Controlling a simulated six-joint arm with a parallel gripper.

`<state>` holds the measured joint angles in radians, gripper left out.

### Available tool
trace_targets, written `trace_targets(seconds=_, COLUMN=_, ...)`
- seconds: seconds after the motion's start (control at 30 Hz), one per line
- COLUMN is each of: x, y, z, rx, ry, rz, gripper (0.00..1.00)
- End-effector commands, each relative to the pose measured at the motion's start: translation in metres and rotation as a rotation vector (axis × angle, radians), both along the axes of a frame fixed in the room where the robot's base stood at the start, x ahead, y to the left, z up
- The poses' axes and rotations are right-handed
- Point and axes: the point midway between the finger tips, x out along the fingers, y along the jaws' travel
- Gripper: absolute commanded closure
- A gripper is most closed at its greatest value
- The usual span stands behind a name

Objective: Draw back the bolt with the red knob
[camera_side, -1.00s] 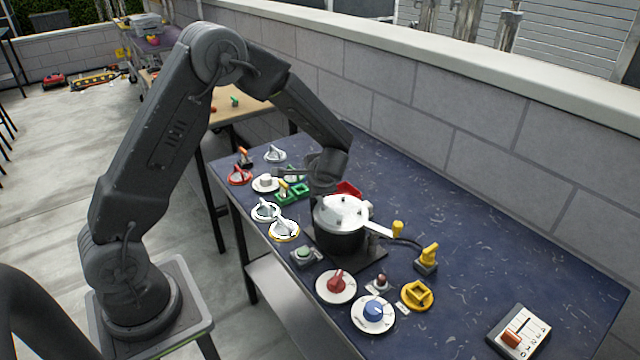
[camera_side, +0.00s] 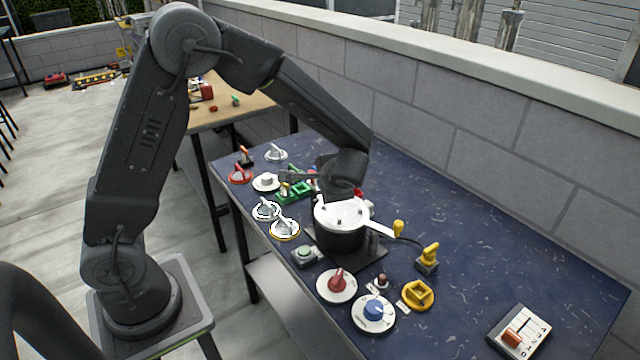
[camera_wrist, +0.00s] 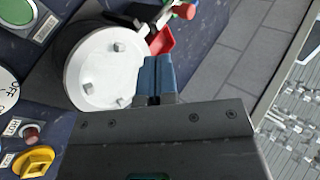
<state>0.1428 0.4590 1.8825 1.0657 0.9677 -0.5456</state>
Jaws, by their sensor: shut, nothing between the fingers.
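My gripper (camera_wrist: 156,65) is shut and empty, its blue-grey fingers side by side in the wrist view. The fingertips show beside the white pot lid's right edge, just below a red block. A round red knob (camera_wrist: 185,10) shows at the top of the wrist view, beyond the fingertips and apart from them. It sits by grey metal parts, which look like the bolt but are cut off by the frame edge. In the side view my wrist (camera_side: 343,172) is above and behind the pot and hides most of that area; the fingertips cannot be made out there.
The pot (camera_side: 340,232) with its white lid stands close under my wrist, its handle pointing right. The red block (camera_wrist: 161,40) is beside it. Several dials, switches and knobs line the table's front. The blue tabletop (camera_side: 480,240) is mostly clear at the right, and a block wall (camera_side: 450,120) runs behind.

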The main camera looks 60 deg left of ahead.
Motion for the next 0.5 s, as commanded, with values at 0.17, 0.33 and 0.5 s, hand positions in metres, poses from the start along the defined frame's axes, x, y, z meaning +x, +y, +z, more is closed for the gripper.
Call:
trace_targets(seconds=0.17, x=-0.005, y=-0.017, z=0.017, rx=0.000, ry=-0.001, rz=-0.002, gripper=1.00)
trace_targets(seconds=0.33, x=-0.007, y=-0.023, z=0.022, rx=-0.001, ry=0.001, rz=-0.001, gripper=1.00)
trace_targets(seconds=0.5, x=-0.007, y=-0.023, z=0.022, rx=-0.001, ry=0.001, rz=-0.001, gripper=1.00)
